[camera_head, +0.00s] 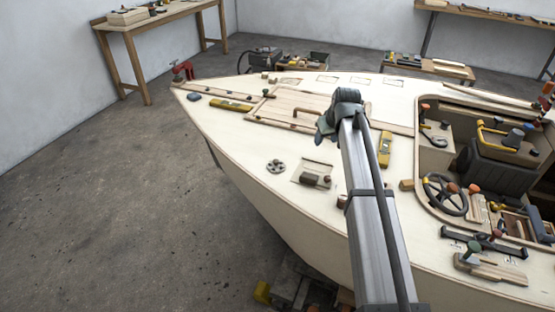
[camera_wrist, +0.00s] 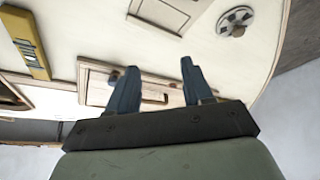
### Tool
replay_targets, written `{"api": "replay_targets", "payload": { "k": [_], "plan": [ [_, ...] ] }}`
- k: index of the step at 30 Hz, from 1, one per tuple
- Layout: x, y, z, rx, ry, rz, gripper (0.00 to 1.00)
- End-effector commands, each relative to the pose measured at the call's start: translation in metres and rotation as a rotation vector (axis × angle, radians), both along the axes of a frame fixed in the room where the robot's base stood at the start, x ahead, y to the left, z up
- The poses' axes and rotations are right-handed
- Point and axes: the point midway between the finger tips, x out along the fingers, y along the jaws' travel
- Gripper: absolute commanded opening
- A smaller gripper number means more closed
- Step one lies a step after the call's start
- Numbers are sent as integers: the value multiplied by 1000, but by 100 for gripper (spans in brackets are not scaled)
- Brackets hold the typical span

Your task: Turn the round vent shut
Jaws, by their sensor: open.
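The round vent (camera_head: 276,166) is a small grey disc with several dark openings, set flat in the pale deck near the hull's left edge. It also shows at the upper right of the wrist view (camera_wrist: 235,21), with a small knob at its lower edge. Whether its openings are fully open is too small to tell. My gripper (camera_wrist: 155,79) is open and empty, its two blue-grey fingers apart over the deck near a wooden hatch. In the head view the gripper (camera_head: 336,124) is up and to the right of the vent, apart from it.
A plate with a dark block (camera_head: 312,175) sits just right of the vent. A wooden hatch (camera_head: 290,108) lies beyond it. A yellow level (camera_head: 385,149) lies right of my arm. The cockpit with a steering wheel (camera_head: 444,194) is farther right. Deck around the vent's left is clear.

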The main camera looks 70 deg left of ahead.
Motion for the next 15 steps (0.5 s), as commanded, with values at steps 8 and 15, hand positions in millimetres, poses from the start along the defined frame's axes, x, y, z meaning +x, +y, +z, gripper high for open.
{"api": "replay_targets", "payload": {
  "k": [8, 15],
  "plan": [
    [-111, 33, 9, -33, 20, 140, 50],
    [-137, 39, 8, -44, 24, 172, 50]
  ]
}}
